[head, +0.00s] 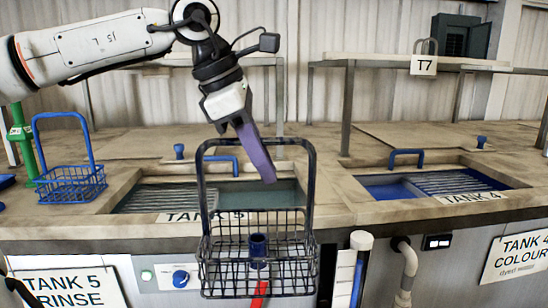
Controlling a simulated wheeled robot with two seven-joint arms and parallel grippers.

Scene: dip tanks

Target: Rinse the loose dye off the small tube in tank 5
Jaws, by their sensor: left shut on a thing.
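My left gripper (258,150) comes down from above and is shut on the arched handle of a dark wire basket (305,248). The basket hangs upright in front of the counter edge, below and in front of tank 5. A small dark blue tube (258,249) stands inside the basket. Tank 5 (283,194) is a sunken basin with grey-green liquid and a ribbed rack at its left side. The basket and its handle hide part of tank 5 and its label. My right gripper is out of view.
A blue basket (72,186) stands on the counter at left. Tank 4 (381,189), with blue liquid and a ribbed rack, lies at right. A red object (260,292) shows below the basket.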

